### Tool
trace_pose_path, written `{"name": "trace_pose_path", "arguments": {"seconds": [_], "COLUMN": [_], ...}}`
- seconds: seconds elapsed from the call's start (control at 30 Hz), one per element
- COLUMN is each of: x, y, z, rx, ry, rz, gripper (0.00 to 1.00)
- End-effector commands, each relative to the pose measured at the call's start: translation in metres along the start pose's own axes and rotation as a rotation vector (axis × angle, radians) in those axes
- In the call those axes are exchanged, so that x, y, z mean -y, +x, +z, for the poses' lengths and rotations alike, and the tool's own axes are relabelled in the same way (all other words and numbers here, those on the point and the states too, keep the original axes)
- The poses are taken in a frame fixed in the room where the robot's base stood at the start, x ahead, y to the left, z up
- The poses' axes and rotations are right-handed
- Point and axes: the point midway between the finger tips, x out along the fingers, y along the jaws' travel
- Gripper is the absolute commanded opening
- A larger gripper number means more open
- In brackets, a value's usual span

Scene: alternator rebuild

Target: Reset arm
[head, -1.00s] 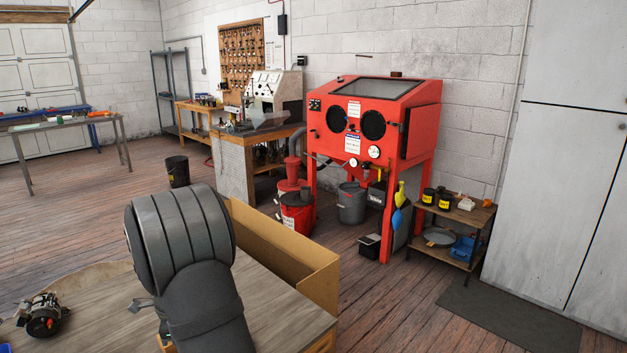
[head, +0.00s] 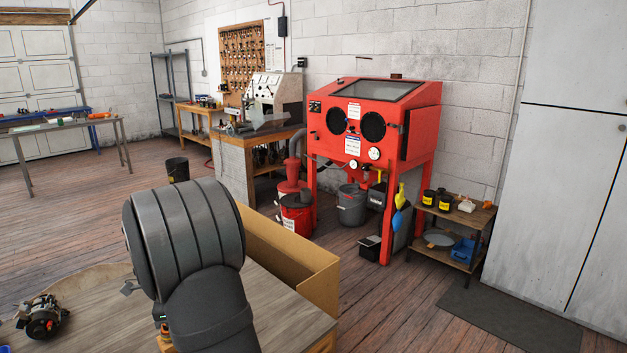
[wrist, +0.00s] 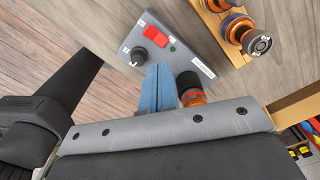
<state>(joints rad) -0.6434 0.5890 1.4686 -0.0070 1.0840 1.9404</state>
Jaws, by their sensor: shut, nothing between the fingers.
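My gripper (wrist: 158,75) shows in the wrist view as blue fingers pressed together, shut and empty. It is above the workbench, beside a grey control box (wrist: 185,68) with a red switch and a black knob. In the head view my dark grey arm fills the lower middle over the wooden workbench (head: 280,310) and hides most of the gripper. An alternator part (head: 42,317) lies on the bench at the far left.
In the wrist view, rotors with copper windings (wrist: 242,28) sit on a wooden block. Another copper-coloured part (wrist: 192,90) is close beside the fingers. A cardboard-coloured bin (head: 300,265) edges the bench. A red blasting cabinet (head: 415,125) stands beyond, across open floor.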

Motion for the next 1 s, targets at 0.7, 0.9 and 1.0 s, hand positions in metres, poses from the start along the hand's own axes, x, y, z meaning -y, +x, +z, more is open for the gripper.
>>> {"name": "trace_pose_path", "arguments": {"seconds": [0.7, 0.9, 1.0], "x": [-0.036, -0.038, -0.037], "y": [-0.125, -0.121, -0.117], "z": [0.055, 0.055, 0.054], "rx": [-0.194, -0.21, -0.21], "ry": [-0.476, -0.505, -0.504], "rz": [-0.076, -0.076, -0.078], "gripper": [0.0, 0.0, 0.0]}}
